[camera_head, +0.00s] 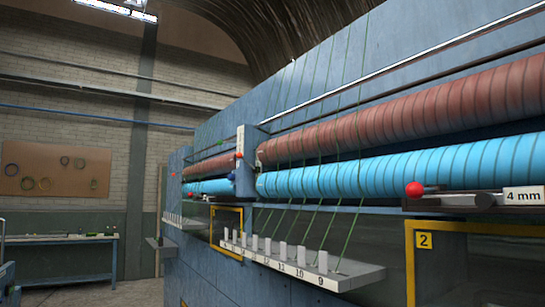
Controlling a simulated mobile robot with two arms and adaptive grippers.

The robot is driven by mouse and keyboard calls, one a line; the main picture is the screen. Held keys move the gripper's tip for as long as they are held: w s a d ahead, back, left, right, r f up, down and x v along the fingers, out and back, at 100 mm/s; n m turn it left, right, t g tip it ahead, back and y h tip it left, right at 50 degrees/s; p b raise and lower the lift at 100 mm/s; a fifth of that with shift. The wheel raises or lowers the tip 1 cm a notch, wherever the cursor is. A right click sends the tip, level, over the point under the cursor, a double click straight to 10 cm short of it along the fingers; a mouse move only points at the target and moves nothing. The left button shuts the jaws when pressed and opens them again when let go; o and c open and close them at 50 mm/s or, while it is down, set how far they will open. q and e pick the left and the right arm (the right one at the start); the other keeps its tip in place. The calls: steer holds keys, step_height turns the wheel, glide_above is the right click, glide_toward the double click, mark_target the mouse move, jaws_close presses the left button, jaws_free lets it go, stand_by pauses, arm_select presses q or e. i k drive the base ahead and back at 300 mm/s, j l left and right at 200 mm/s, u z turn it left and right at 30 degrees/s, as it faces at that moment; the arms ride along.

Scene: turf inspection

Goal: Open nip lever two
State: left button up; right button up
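A lever with a red ball knob (414,190) stands at the right, in front of the blue roller. A dark shaft with a round hub (483,200) lies beside it, above a yellow-framed opening with a yellow "2" plate (424,240). I cannot tell whether this lever is open or shut. A smaller red ball (239,155) shows farther along the machine at the left. Neither of my grippers is in view.
A red-brown roller (400,121) runs above the blue roller (400,169). Green yarns run down past them to a numbered shelf (345,274) with white pegs, which juts out from the blue machine. A "4 mm" label (524,196) is at right. A bench (60,240) stands far left.

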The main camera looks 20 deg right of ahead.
mark_target(240, 155)
steer(key=i+j+z, duration=0.4)
steer(key=i, duration=0.25)
steer(key=i+j+z, duration=0.35)
steer(key=i+j, duration=0.2)
